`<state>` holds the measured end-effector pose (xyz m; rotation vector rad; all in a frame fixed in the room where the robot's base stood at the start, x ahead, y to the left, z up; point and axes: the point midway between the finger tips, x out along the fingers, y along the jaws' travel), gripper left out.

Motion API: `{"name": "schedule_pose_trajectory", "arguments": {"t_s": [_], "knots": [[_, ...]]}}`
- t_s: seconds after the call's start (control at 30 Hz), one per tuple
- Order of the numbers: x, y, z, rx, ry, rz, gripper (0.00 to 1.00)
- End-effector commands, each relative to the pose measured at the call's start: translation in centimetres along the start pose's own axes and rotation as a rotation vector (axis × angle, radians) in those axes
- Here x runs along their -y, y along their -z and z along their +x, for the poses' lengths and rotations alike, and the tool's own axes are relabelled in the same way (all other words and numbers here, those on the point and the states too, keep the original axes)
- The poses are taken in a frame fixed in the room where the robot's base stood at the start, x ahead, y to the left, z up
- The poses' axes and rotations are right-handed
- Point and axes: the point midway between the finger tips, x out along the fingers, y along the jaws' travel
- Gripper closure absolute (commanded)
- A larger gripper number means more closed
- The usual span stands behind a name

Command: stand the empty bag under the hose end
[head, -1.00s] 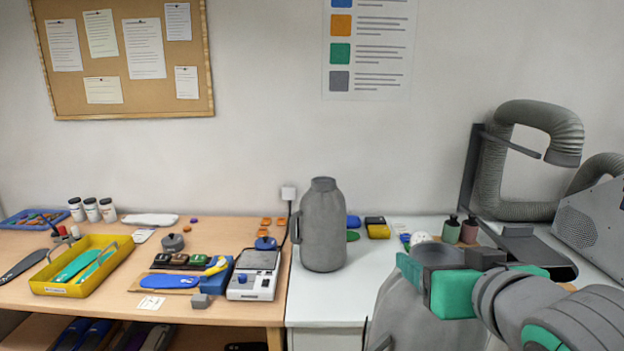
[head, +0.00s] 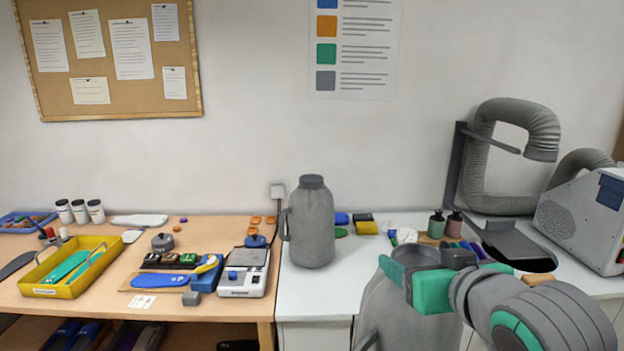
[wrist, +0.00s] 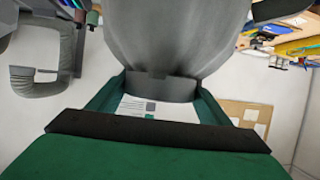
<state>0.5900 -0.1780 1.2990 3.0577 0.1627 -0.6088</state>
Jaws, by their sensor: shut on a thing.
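A grey bag (head: 385,312) with a dark round neck and a side handle hangs upright from my gripper (head: 418,268). The green jaws are shut on its neck, which also shows between the fingers in the wrist view (wrist: 160,86). The bag is in front of the white table, and its bottom is out of frame. A second grey bag (head: 312,228) with a handle stands upright on the white table, left of my gripper. The hose end (head: 542,154) points down at the back right, above a dark flat tray (head: 515,245). I cannot see inside either bag.
A grey machine (head: 585,220) stands right of the hose. Small bottles (head: 445,226) and coloured pieces crowd the table left of the dark tray. The wooden table (head: 120,300) at left holds a yellow tray (head: 45,291) and a scale (head: 243,284). White tabletop (head: 340,290) is bare in front.

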Motion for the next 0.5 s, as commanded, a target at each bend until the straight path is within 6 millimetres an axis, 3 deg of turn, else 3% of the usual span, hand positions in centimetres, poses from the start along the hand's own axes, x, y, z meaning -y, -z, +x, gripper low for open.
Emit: {"name": "schedule_pose_trajectory", "arguments": {"t_s": [0.27, 0.5], "knots": [[1.3, -2.4, 5.7, 0.004, 0.071, -0.024, 0.89], [1.6, -7.5, 12.6, 0.005, 0.099, -0.034, 0.89]]}}
